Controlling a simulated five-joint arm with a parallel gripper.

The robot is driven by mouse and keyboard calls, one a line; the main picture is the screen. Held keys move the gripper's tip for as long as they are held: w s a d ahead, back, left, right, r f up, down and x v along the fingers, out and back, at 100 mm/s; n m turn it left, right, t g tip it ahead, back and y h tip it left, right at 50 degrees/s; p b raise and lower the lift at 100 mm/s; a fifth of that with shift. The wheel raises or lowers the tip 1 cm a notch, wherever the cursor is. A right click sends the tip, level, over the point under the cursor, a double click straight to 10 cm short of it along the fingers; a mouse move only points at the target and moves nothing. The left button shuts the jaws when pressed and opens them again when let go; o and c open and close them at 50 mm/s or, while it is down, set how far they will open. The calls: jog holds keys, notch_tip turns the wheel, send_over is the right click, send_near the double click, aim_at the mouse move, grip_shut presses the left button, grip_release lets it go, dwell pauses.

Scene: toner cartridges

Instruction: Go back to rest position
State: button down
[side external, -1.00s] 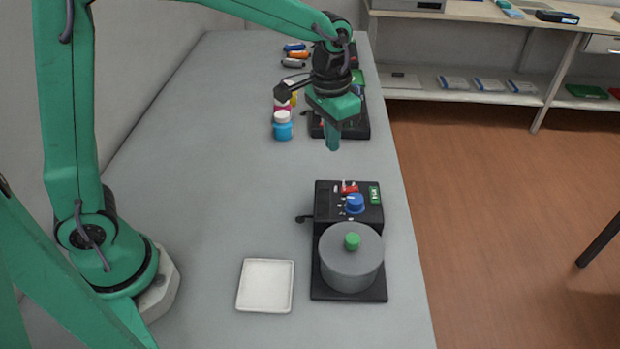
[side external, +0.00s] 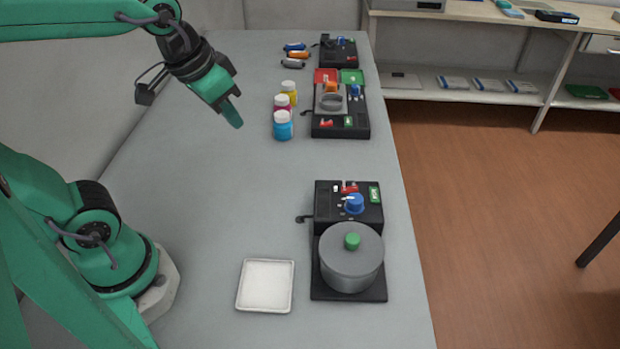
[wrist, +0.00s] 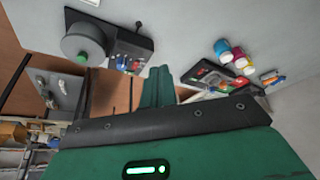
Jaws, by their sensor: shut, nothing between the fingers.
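My green gripper (side external: 234,112) is shut and empty, its fingers together. In the side external view it hangs in the air above the grey table, left of the small bottles, pointing down and to the right. In the wrist view the closed fingers of my gripper (wrist: 158,88) show at the middle, with nothing held between them.
A black machine with a grey round pot (side external: 350,262) stands at the front right beside a white tray (side external: 265,287). Several bottles (side external: 283,128), a second black device (side external: 341,122), cartridges (side external: 296,54) and a third device (side external: 338,52) stand farther back. The table's middle left is clear.

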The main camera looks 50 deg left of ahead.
jog(key=shift+n+t, duration=0.3)
jog(key=shift+t, duration=0.2)
jog(key=shift+s+a+f, duration=0.15)
jog(key=shift+s+a, duration=0.1)
jog(key=shift+s, duration=0.45)
jog(key=shift+s+a+f, duration=0.1)
jog(key=shift+s+a, duration=0.1)
jog(key=shift+s, duration=0.5)
jog(key=shift+s+a+f, duration=0.15)
jog(key=shift+s+a, duration=0.1)
jog(key=shift+s, duration=0.45)
jog(key=c, duration=2.2)
grip_release()
